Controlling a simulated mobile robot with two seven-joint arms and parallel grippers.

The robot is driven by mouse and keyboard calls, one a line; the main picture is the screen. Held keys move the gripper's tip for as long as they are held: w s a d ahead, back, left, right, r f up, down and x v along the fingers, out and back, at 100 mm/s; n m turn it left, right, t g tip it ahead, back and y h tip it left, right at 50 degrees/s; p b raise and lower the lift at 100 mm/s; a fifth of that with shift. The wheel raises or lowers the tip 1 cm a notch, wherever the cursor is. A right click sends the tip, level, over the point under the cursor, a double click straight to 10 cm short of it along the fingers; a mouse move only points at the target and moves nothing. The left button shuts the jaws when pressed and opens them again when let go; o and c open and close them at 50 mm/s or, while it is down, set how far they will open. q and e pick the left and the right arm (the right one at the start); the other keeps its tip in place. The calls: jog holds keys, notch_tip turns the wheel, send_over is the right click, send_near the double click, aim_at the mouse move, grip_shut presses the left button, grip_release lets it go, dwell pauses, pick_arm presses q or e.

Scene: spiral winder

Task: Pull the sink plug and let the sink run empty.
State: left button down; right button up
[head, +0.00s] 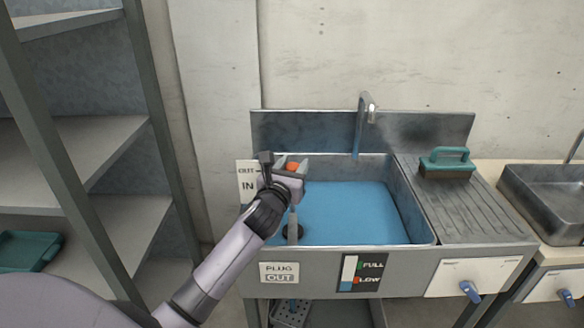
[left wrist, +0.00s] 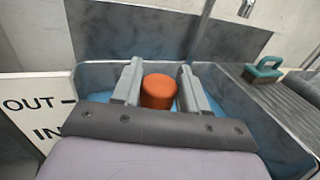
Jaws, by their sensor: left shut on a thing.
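The sink (head: 420,240) is a grey metal basin holding blue water (head: 350,212). My left gripper (head: 292,165) is above the basin's left side, with its fingers on either side of an orange knob (left wrist: 158,92), shut on it. A grey rod (head: 293,222) stands below the gripper, with a dark round disc (head: 298,232) beside it; my gripper hides how the rod meets the knob. A sign on the sink front (head: 279,272) reads PLUG OUT. A gauge marked FULL and LOW (head: 363,273) is next to it. My right gripper is not in view.
An OUT/IN sign (head: 247,183) stands at the basin's left edge. The tap (head: 364,115) rises behind the basin. A green-handled brush (head: 447,162) sits on the ribbed drainboard (head: 460,205) at right. A shelf rack (head: 80,145) stands close on the left.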

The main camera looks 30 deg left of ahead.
pick_arm(q)
jog(key=c, duration=0.7)
grip_release()
jog(key=shift+r, duration=0.4)
jog(key=shift+f, duration=0.1)
jog(key=shift+s+d+f, duration=0.1)
jog(key=shift+s+d, duration=0.05)
jog(key=shift+s, duration=0.35)
jog(key=shift+v, duration=3.1)
